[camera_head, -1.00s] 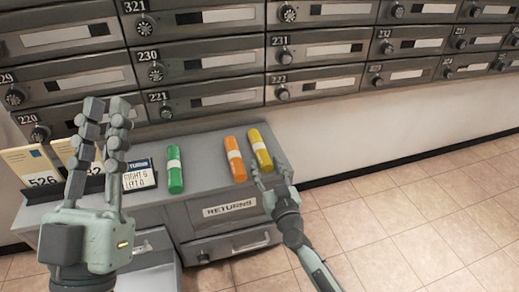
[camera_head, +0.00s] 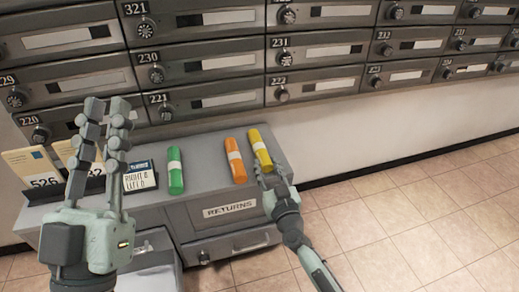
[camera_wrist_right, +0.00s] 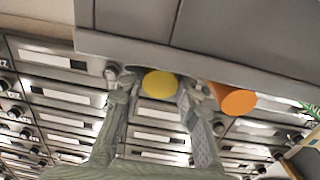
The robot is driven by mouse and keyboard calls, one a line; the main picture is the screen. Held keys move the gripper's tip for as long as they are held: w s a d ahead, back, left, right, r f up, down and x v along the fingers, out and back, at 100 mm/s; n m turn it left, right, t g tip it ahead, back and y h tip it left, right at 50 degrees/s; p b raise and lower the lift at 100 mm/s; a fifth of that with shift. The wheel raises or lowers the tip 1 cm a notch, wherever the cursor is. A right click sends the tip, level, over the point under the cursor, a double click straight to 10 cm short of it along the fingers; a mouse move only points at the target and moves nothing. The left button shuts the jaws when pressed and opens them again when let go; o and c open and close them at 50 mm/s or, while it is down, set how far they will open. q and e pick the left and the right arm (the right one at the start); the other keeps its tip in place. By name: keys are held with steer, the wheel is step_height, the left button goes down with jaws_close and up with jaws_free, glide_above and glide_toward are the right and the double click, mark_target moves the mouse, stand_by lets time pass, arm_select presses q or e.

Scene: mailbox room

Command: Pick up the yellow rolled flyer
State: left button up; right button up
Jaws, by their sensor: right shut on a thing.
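The yellow rolled flyer (camera_head: 260,148) lies on the grey cabinet top near its right end, with a white band around its middle. My right gripper (camera_head: 270,174) is at the flyer's near end, shut on it. In the right wrist view the flyer's round yellow end (camera_wrist_right: 160,84) shows between the two fingers (camera_wrist_right: 157,92). My left gripper (camera_head: 107,112) is raised at the left of the head view, its fingers pointing up, with a narrow gap between them and nothing seen in it.
An orange roll (camera_head: 235,160) lies close to the left of the yellow one, and a green roll (camera_head: 175,171) lies further left. Mailboxes (camera_head: 315,52) line the wall behind. Floor is clear at right.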

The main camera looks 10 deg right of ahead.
steer(key=shift+r+p, duration=1.8)
steer(key=shift+p, duration=0.05)
steer(key=s+p, duration=0.2)
steer(key=s, duration=0.6)
